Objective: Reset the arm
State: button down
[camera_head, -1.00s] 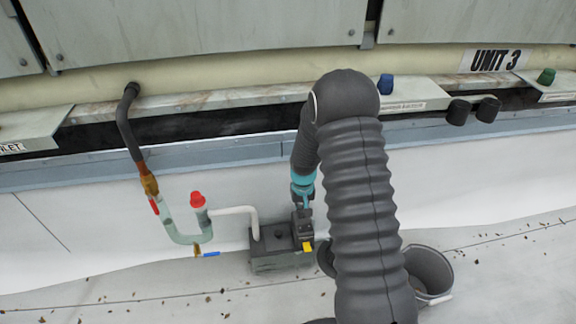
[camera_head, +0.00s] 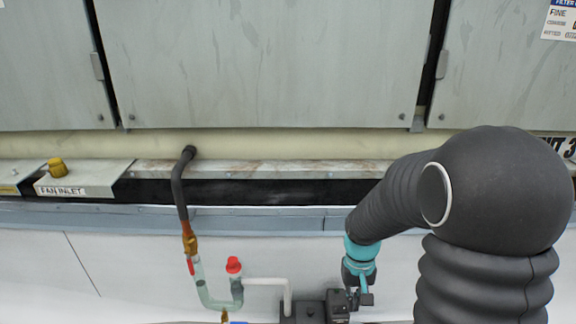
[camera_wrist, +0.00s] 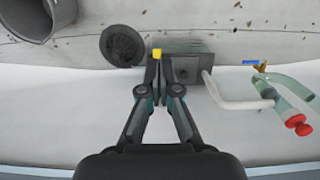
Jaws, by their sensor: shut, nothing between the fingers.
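My gripper (camera_wrist: 160,70) is shut and empty in the wrist view, its two fingers close together. Its tips overlap a dark grey box (camera_wrist: 190,68) with a yellow part (camera_wrist: 157,53); I cannot tell whether they touch it. In the head view my gripper (camera_head: 358,291) hangs low at the end of my bent arm, beside the dark box (camera_head: 303,312), which the lower picture edge cuts off.
Left of the box is piping with a red cap (camera_head: 233,265); the red cap also shows in the wrist view (camera_wrist: 303,129). A round dark disc (camera_wrist: 122,45) and a grey bucket (camera_wrist: 35,18) are on the floor. Grey panels (camera_head: 260,60) stand behind.

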jog(key=s+r+t, duration=0.6)
jog(key=s+r, duration=0.9)
jog(key=r, duration=0.5)
jog(key=shift+s+r+t, duration=0.25)
jog(key=shift+s+t, duration=0.15)
